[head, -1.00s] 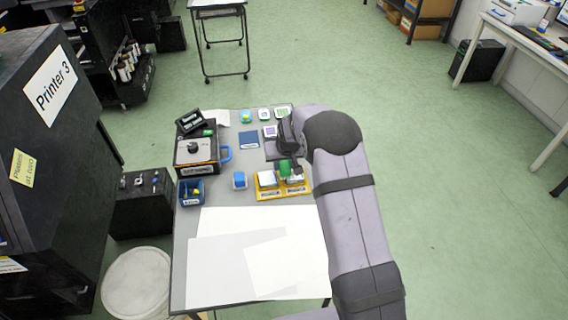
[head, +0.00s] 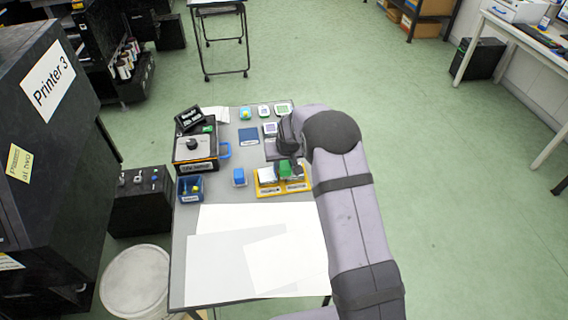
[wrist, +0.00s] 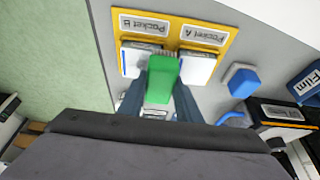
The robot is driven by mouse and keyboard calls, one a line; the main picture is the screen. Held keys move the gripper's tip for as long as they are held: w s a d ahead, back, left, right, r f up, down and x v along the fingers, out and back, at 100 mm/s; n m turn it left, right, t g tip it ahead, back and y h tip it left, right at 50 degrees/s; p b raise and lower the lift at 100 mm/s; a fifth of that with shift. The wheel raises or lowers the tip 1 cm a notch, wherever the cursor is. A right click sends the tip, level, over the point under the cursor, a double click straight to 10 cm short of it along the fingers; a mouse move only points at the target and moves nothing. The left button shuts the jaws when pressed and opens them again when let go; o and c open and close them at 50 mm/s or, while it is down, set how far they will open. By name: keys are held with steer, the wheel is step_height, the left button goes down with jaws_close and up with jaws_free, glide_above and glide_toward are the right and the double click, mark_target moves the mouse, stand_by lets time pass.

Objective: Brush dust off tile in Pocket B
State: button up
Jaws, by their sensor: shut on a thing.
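My gripper (wrist: 160,100) is shut on a green brush (wrist: 162,78), whose handle sits between the two dark fingers. The brush also shows in the head view (head: 285,169). Pale bristles at its tip are over the yellow tray (wrist: 232,42), near the right edge of the Pocket B tile (wrist: 131,62) in the wrist view. I cannot tell whether they touch it. The Pocket B label (wrist: 143,27) is upside down there. Another white tile (wrist: 197,68) sits in Pocket A, to the right. Dust is too small to make out.
A blue block (head: 239,177) stands left of the tray. A blue bin (head: 190,189) and a black box with a blue handle (head: 196,152) are farther left. Small bottles or boxes (head: 264,112) line the back. White sheets (head: 255,250) cover the table front.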

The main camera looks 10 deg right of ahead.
steer(key=shift+d, duration=0.1)
steer(key=shift+d+r, duration=0.15)
steer(key=shift+d, duration=1.45)
steer(key=shift+d, duration=0.15)
steer(key=shift+s+d, duration=0.1)
steer(key=shift+d, duration=1.4)
steer(key=shift+f+b, duration=0.2)
steer(key=shift+b, duration=0.1)
steer(key=shift+a, duration=1.7)
steer(key=shift+a, duration=0.1)
steer(key=shift+a, duration=1.6)
